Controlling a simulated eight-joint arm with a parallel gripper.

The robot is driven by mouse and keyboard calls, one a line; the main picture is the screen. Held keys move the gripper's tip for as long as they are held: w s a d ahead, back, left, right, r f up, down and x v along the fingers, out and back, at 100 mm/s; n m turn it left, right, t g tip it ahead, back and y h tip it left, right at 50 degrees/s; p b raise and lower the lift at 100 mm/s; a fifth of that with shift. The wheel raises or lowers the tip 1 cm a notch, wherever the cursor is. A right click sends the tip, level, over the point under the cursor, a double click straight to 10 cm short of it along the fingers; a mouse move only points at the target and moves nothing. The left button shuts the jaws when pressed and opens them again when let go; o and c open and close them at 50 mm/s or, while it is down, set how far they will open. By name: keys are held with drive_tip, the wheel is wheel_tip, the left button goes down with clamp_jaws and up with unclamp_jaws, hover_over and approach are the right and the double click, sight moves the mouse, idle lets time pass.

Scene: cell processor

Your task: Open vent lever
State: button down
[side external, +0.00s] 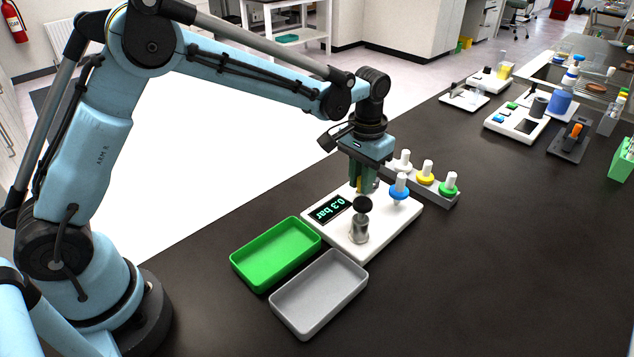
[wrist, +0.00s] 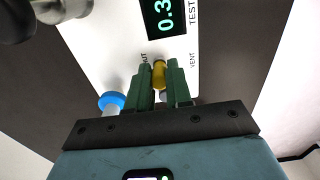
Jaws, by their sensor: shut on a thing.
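The white pressure unit (side external: 387,229) lies on the dark bench, and its display (side external: 328,209) reads 0.3 bar. In the wrist view, the yellow vent lever (wrist: 159,74) stands between the green fingers of my gripper (wrist: 160,68), beside the VENT lettering. My gripper is shut on the lever from above. In the side view, my gripper (side external: 362,184) is over the far part of the unit, behind the black-topped metal knob (side external: 360,226). The lever is mostly hidden there by the fingers.
A blue-collared white piece (side external: 399,189) stands on the unit, close to the gripper. A grey rack (side external: 440,192) with white, yellow and green-collared pieces is behind. A green tray (side external: 275,254) and a grey tray (side external: 319,293) are in front.

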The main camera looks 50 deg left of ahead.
idle(0.3)
drive_tip(key=shift+w+a+m, duration=0.1)
drive_tip(key=shift+a+m, duration=0.25)
drive_tip(key=shift+m, duration=0.55)
drive_tip(key=shift+w+a+m, duration=0.1)
drive_tip(key=shift+a+m, duration=0.25)
drive_tip(key=shift+m, duration=0.55)
drive_tip(key=shift+w+a+m, duration=0.15)
drive_tip(key=shift+a+m, duration=0.2)
drive_tip(key=shift+m, duration=0.5)
drive_tip(key=shift+w+a+m, duration=0.1)
drive_tip(key=shift+a+m, duration=0.2)
drive_tip(key=shift+m, duration=0.55)
